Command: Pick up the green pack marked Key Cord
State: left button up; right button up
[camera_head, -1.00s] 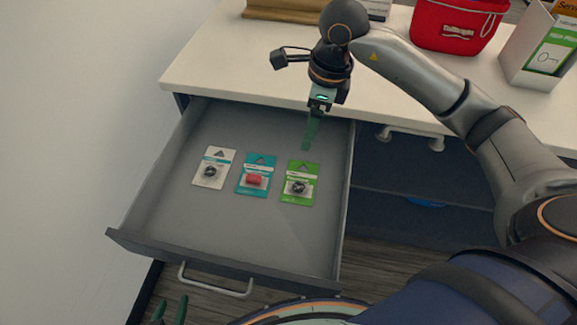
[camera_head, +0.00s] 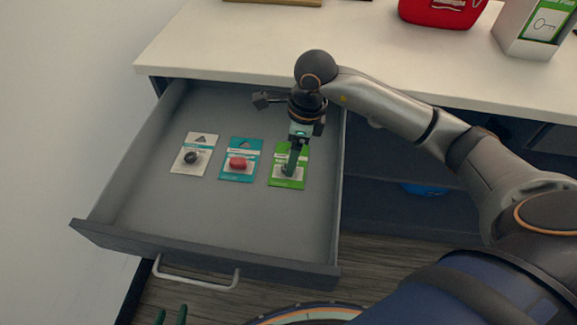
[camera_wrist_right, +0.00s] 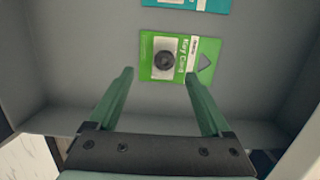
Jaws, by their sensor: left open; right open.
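The green pack marked Key Cord (camera_head: 302,166) lies flat in the open drawer, rightmost of three packs in the head view. It carries a dark round item behind a clear window and shows whole in the right wrist view (camera_wrist_right: 207,47), where its label is readable. My right gripper (camera_head: 292,170) is over this pack and partly covers it in the head view. In the right wrist view the right gripper (camera_wrist_right: 160,74) is open and empty, its green fingers apart with the pack beyond their tips. My left gripper (camera_head: 171,315) shows only its open fingertips at the bottom edge, outside the drawer.
A teal pack with a red item (camera_head: 238,174) and a white pack with a dark item (camera_head: 182,167) lie left of the green one. The drawer (camera_head: 160,215) has raised walls close around. A white counter (camera_head: 220,45) with a red bag (camera_head: 440,12) stands behind.

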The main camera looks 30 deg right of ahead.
aim_at(277, 177)
jog(key=shift+w+a+f, duration=0.1)
jog(key=shift+w+f, duration=0.1)
jog(key=shift+f, duration=0.7)
jog(key=shift+w+a+f, duration=0.1)
jog(key=shift+w+f, duration=0.1)
jog(key=shift+f, duration=0.7)
jog(key=shift+w+a+f, duration=0.1)
jog(key=shift+w+f, duration=0.1)
jog(key=shift+f, duration=0.7)
jog(key=shift+c, duration=0.4)
jog(key=shift+d, duration=0.1)
grip_shut()
